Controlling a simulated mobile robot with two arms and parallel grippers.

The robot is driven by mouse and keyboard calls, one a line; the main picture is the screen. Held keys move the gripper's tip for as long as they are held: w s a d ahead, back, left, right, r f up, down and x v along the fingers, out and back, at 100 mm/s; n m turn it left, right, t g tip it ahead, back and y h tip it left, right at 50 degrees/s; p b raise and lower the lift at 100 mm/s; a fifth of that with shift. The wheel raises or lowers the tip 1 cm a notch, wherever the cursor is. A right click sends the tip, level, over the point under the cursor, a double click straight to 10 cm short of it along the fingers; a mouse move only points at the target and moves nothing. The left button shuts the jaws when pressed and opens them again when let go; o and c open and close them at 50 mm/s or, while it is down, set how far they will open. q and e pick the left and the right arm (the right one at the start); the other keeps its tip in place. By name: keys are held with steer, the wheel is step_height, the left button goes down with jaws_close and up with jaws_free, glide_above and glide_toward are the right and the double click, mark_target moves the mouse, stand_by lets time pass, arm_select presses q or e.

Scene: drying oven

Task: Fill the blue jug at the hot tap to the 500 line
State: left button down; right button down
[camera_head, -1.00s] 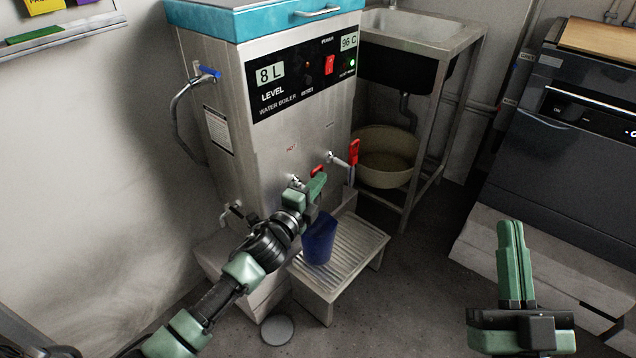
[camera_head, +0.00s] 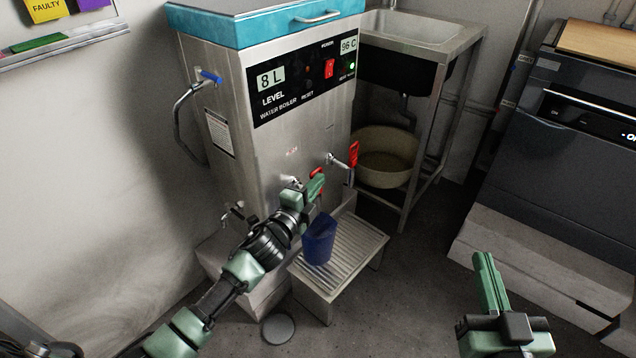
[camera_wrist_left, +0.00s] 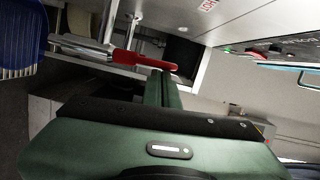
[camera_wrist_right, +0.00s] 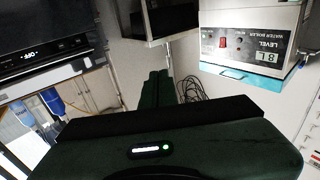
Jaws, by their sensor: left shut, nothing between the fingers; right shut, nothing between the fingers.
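The blue jug (camera_head: 319,241) stands on the slatted metal step below the taps of the water boiler (camera_head: 245,150). Its fill level and lines cannot be seen. The hot tap (camera_head: 312,180), with a red lever, is on the boiler front above the jug, partly hidden by my gripper. My left gripper (camera_head: 316,188) is shut and empty, close beside this tap's red lever. In the left wrist view a red lever (camera_wrist_left: 142,59) shows just past the fingertips, and the jug (camera_wrist_left: 22,38) is at the upper left. My right gripper (camera_head: 485,262) is shut and empty, out over the floor.
A second tap with a raised red lever (camera_head: 353,155) is to the right. The slatted step (camera_head: 352,255) has bare room around the jug. A sink (camera_head: 425,30) with a beige basin (camera_head: 385,165) below stands behind. A dark appliance (camera_head: 570,140) is at right.

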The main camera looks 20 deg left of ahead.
steer(key=s+d+f+g+h+p, duration=0.2)
steer(key=s+f+g, duration=0.3)
steer(key=f, duration=0.3)
steer(key=s+d+f+g+h+p, duration=0.1)
steer(key=s+d+f+g+p, duration=0.15)
steer(key=s+f+g, duration=0.45)
arm_select(q)
steer(key=n, duration=0.1)
steer(key=a+n+p, duration=0.1)
steer(key=a+n+g, duration=0.1)
steer(key=shift+w+r+n+p, duration=0.3)
steer(key=shift+w+r, duration=0.05)
steer(key=shift+w+a+f+n+p, duration=0.1)
steer(key=shift+a+f+n+p, duration=0.1)
steer(key=shift+n+p, duration=0.1)
arm_select(e)
steer(key=s+d+f+g+h, duration=0.1)
steer(key=s+d+f+g, duration=0.1)
steer(key=s, duration=0.3)
steer(key=shift+s+m+g, duration=0.15)
steer(key=shift+m+g, duration=0.15)
steer(key=shift+m, duration=0.1)
stand_by(4.7)
